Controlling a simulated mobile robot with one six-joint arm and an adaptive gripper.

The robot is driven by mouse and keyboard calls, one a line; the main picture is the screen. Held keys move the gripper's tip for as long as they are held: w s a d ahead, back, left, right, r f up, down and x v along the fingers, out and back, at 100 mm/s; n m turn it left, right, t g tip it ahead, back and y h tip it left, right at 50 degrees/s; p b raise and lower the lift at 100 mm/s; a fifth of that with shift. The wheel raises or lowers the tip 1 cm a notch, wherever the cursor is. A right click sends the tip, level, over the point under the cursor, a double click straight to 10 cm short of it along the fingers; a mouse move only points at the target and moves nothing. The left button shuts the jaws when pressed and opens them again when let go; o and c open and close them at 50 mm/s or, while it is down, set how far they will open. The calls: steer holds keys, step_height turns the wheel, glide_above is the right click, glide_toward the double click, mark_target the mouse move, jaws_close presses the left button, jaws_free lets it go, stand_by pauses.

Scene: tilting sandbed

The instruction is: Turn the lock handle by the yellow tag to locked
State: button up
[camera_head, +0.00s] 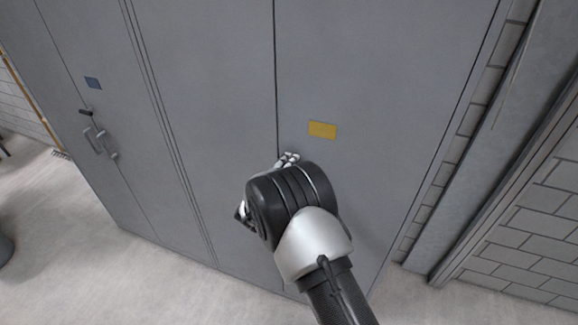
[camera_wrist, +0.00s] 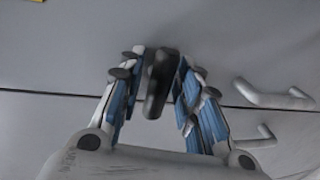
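The yellow tag (camera_head: 322,130) is on the grey cabinet door (camera_head: 375,60), right of the seam between two doors; its edge also shows at the wrist view's top left corner (camera_wrist: 35,1). In the head view, my gripper (camera_head: 288,160) is below the tag, and my wrist hides the handle.
Two light pull handles (camera_wrist: 275,95) (camera_wrist: 257,138) stick out beside my gripper in the wrist view. A blue tag (camera_head: 92,83), another black lock handle (camera_head: 85,113) and pull handles (camera_head: 96,140) are on the left cabinet. A brick wall (camera_head: 530,235) stands at the right.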

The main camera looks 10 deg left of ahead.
steer(key=shift+o, duration=0.4)
steer(key=v, duration=1.2)
steer(key=w+d+r+m+g+y+b, duration=0.2)
steer(key=w+d+r+m+y+b, duration=0.15)
steer(key=r+b, duration=0.2)
steer(key=s+d+r+m+g+y+b, duration=0.2)
steer(key=s+d+r+m+g+b, duration=0.15)
steer(key=s+d, duration=0.3)
steer(key=s+d+f+m+g+h+b, duration=0.1)
steer(key=s+d+f+m+b, duration=0.1)
steer(key=s+d, duration=0.5)
steer(key=s+d+f+m+g+h+b, duration=0.1)
steer(key=s+d+f+m+g+b, duration=0.1)
steer(key=s+d, duration=0.6)
steer(key=s+d+f+m+g+h+b, duration=0.1)
steer(key=s+d+f+m+b, duration=0.3)
steer(key=s+d, duration=0.4)
steer(key=s+m+g, duration=0.1)
steer(key=s, duration=0.5)
steer(key=shift+s+m, duration=0.2)
steer(key=shift+m, duration=0.2)
